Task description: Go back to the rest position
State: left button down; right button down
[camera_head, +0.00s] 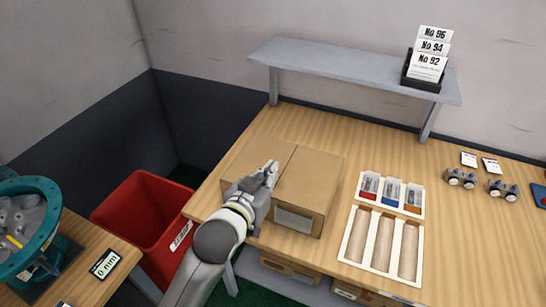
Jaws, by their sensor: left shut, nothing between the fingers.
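My left gripper (270,172) is shut and empty. Its arm comes in from the bottom and reaches up over the left part of the wooden table, in front of a cardboard box (311,179). The gripper covers part of the box in this view; I cannot tell whether it touches it. My right gripper is not in view.
A white tray (343,254) with several compartments lies right of the box. A grey shelf (340,62) carries a card holder (424,70). Two small metal parts (459,179) (503,190) lie at right. A red bin (150,212) stands left, beside a teal-rimmed device (49,190).

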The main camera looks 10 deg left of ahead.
pick_arm(q)
jog(key=s+a+f+g+y, duration=0.1)
jog(key=s+a+f+g, duration=0.4)
jog(key=s, duration=0.4)
jog(key=s+a+f+n+g+y, duration=0.1)
jog(key=s+a+f+g+y, duration=0.1)
jog(key=s+a+f, duration=0.5)
jog(key=s+a+f+g+y, duration=0.1)
jog(key=s+f+g, duration=0.35)
jog(key=s, duration=0.65)
notch_tip(320, 180, down, 28)
jog(key=s+g, duration=0.1)
jog(key=s, duration=0.1)
jog(key=s+a+f, duration=0.1)
jog(key=s+f, duration=0.6)
jog(key=s, duration=0.1)
jog(key=s+a+f+g, duration=0.1)
jog(key=s+a+f, duration=0.1)
jog(key=s+f, duration=0.6)
jog(key=shift+s+a+y, duration=0.3)
jog(key=shift+s, duration=0.05)
